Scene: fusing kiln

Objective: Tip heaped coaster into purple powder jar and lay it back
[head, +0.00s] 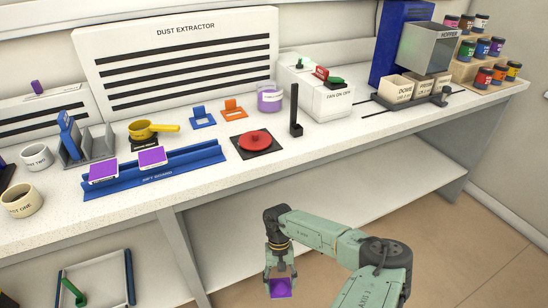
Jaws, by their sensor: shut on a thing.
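My gripper (280,272) hangs low in front of the bench, away from the jar. It is shut on a small square coaster (281,288) with a purple face; the fingers partly hide it, and I cannot tell how high its powder is heaped. The purple powder jar (270,98), clear with a pale label, stands on the bench before the dust extractor. Two more purple-topped coasters, one at the left (103,171) and one at the right (152,158), lie on the blue sift board (190,163).
A red disc (255,141) on a dark plate and a black upright post (295,112) stand near the jar. A yellow pan (143,130), blue stand (203,116) and orange stand (234,109) are left of it. The white fan box (325,98) is right. The lower shelf (330,190) is mostly bare.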

